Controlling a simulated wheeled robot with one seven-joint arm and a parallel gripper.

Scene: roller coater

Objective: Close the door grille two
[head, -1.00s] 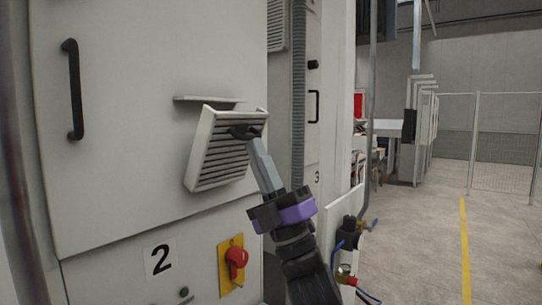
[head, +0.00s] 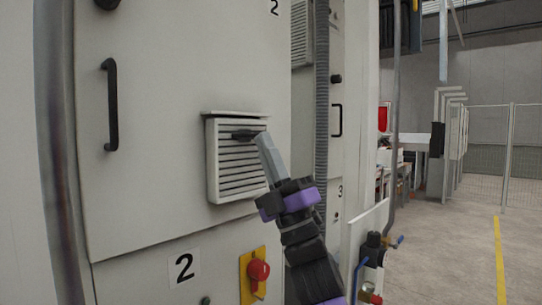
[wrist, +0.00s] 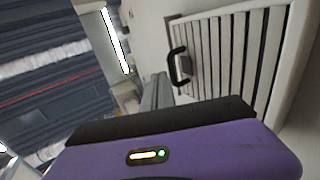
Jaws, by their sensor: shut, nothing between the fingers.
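The door grille two (head: 236,178) is a white slatted panel on the cabinet door above the "2" label.
A black door handle (head: 111,104) is on the left of the cabinet door. A red knob on a yellow plate (head: 254,274) is below the grille. A ribbed hose (head: 321,110) and valves (head: 372,262) stand to the right. Open floor (head: 455,250) lies at far right.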

